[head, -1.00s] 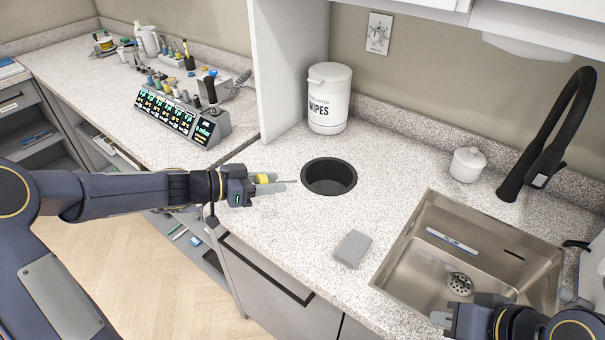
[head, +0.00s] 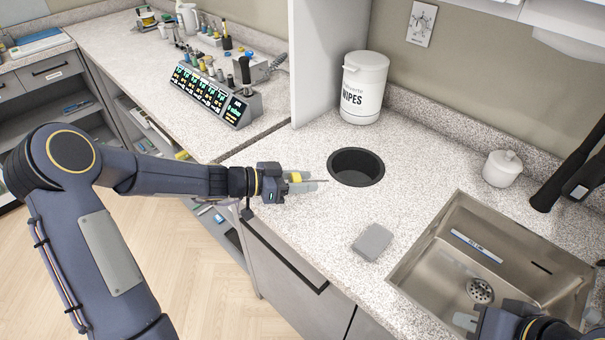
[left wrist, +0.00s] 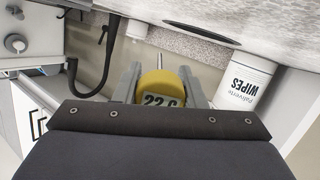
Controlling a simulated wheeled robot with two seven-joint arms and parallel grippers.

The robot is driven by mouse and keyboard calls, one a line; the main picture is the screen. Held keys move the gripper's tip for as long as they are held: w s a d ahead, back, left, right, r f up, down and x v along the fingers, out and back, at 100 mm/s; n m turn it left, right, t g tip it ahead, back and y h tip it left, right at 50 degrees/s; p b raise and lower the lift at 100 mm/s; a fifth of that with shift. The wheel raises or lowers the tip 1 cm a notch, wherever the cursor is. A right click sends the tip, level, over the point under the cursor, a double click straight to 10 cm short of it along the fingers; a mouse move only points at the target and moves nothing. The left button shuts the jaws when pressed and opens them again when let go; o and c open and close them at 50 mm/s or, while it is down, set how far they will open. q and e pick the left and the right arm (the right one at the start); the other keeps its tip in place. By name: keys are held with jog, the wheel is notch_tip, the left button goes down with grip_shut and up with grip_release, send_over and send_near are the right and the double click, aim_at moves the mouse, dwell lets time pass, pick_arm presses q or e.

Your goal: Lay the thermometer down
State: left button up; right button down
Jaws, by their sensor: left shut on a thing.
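The thermometer (head: 295,177) has a yellow head and a thin metal probe that points right in the head view. In the left wrist view its yellow head (left wrist: 158,88) shows a display reading about 22. My left gripper (head: 306,186) is shut on the thermometer's head, near the counter's front edge and left of the round black opening. Whether the thermometer touches the counter is unclear. My right gripper (head: 466,321) is at the sink's front edge, partly cut off by the frame, with its jaws not clear.
The round black opening (head: 356,166) lies just beyond the probe. A grey block (head: 372,242) lies on the speckled counter (head: 300,228) before the sink (head: 415,272). A wipes tub (head: 362,92) and a white lidded jar (head: 502,169) stand behind. Counter between opening and block is clear.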

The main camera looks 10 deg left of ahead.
aim_at(302, 200)
pick_arm(q)
jog(key=shift+f, duration=2.15)
jog(key=o, duration=1.1)
jog(key=shift+c, duration=0.2)
